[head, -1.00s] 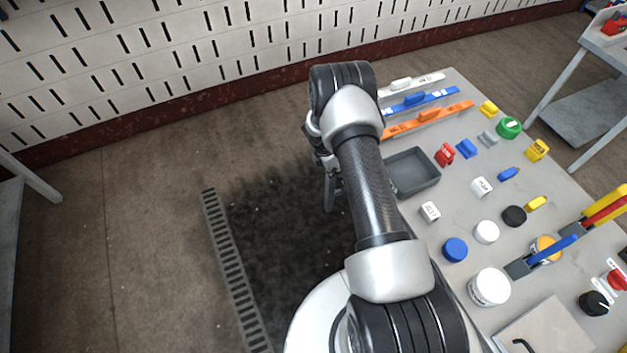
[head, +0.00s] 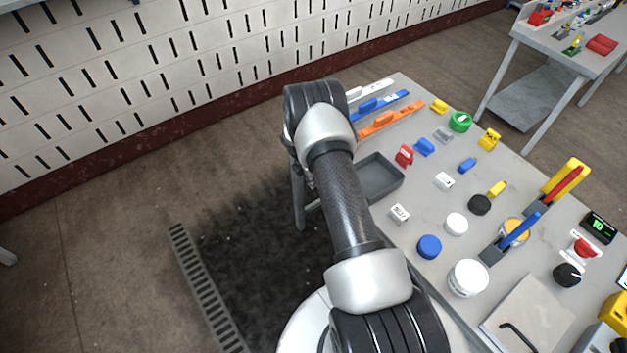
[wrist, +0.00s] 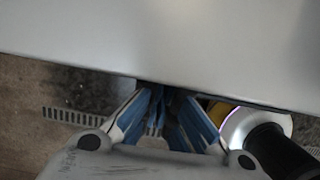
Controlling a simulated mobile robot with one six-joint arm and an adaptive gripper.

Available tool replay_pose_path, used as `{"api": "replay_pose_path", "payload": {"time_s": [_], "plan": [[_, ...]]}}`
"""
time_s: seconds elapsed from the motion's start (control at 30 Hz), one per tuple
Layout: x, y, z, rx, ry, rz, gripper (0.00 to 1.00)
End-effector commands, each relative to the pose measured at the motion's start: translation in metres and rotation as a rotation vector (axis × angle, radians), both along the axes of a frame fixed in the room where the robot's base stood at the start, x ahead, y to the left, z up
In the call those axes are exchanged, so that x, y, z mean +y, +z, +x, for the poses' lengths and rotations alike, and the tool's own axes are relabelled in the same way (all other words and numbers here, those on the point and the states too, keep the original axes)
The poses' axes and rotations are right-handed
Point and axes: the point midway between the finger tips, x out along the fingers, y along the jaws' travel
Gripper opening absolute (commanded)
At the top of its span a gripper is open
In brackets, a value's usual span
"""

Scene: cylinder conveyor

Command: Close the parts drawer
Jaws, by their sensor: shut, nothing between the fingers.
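I cannot pick out a parts drawer with certainty in the head view. A broad, plain grey panel (wrist: 180,45) fills the upper part of the wrist view; I cannot tell whether it is the drawer or the table's side or top. My gripper (wrist: 160,90) shows in the wrist view with its blue-padded fingers together and empty. Its tips are at the panel's lower edge, and whether they touch it is unclear. In the head view my gripper is hidden behind my arm, beyond the table's left edge.
The grey table (head: 415,210) carries a grey tray (head: 378,178), coloured rails, small blocks, a white tub (head: 468,278) and a flat grey plate with a black handle (head: 528,318). Open floor (head: 110,230) lies left of the table. Another table (head: 570,50) stands at the far right.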

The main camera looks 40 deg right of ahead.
Motion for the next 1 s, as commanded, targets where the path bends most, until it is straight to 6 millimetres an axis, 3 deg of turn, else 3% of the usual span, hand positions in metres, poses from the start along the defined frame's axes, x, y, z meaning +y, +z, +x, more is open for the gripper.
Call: {"api": "replay_pose_path", "payload": {"time_s": [0.17, 0.3, 0.4, 0.63, 0.8, 1.0], "plan": [[0.011, 0.001, 0.004, -0.002, 0.000, -0.002, 0.00], [0.037, 0.000, 0.008, 0.000, 0.002, -0.002, 0.00], [0.041, 0.030, 0.008, -0.004, -0.003, -0.002, 0.00], [0.054, 0.076, 0.008, -0.001, -0.002, -0.002, 0.00], [0.059, 0.093, 0.007, -0.001, -0.003, -0.001, 0.00], [0.060, 0.098, 0.007, 0.000, -0.003, -0.001, 0.00]]}}
